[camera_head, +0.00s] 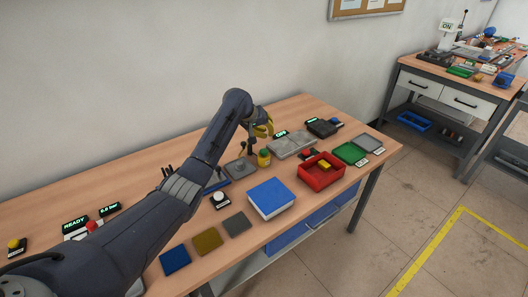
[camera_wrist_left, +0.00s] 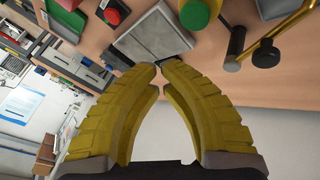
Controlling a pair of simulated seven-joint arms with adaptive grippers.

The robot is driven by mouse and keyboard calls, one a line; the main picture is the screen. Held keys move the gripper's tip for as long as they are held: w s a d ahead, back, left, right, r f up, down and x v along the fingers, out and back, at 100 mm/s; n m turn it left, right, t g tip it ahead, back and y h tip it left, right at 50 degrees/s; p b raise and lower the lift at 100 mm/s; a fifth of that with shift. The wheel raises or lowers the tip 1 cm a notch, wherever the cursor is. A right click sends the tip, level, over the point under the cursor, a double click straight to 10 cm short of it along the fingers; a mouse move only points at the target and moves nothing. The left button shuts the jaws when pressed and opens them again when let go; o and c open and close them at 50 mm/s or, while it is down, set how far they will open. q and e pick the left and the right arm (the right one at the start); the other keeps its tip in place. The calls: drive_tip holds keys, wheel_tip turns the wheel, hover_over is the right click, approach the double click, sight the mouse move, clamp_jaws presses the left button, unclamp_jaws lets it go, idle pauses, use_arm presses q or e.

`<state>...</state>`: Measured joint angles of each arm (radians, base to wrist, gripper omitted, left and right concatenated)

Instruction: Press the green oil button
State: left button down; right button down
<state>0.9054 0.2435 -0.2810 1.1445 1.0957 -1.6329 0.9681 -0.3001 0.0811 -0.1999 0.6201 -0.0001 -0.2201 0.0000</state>
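A green round button (camera_head: 264,153) sits on a yellow base on the wooden table, towards the back. It also shows as a green button (camera_wrist_left: 194,14) on a yellow base at the top of the left wrist view. My left gripper (camera_head: 265,128) is above the back of the table, behind and above the button in the head view, and apart from it. In the left wrist view its yellow fingers (camera_wrist_left: 158,68) curve together until the tips almost meet, with nothing between them. My right gripper is not in view.
A grey metal plate (camera_head: 292,145) lies right of the button, with a red bin (camera_head: 321,180) in front of it. A blue-topped box (camera_head: 270,198) stands nearer. Small post-like parts (camera_wrist_left: 236,47) stand close by the button. A white button (camera_head: 219,198) is at the front left.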

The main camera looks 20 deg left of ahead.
sight(264, 153)
use_arm(q)
drive_tip(key=shift+s+d+r+n+h, duration=0.1)
drive_tip(key=shift+r+n, duration=0.55)
drive_tip(key=shift+n, duration=2.2)
drive_tip(key=shift+d+r+n+h, duration=0.1)
drive_tip(key=shift+r+n, duration=0.5)
drive_tip(key=shift+n, duration=2.3)
drive_tip(key=shift+s+r+n+h, duration=0.1)
drive_tip(key=shift+r+n, duration=0.55)
drive_tip(key=shift+n, duration=2.2)
drive_tip(key=shift+f, duration=4.4)
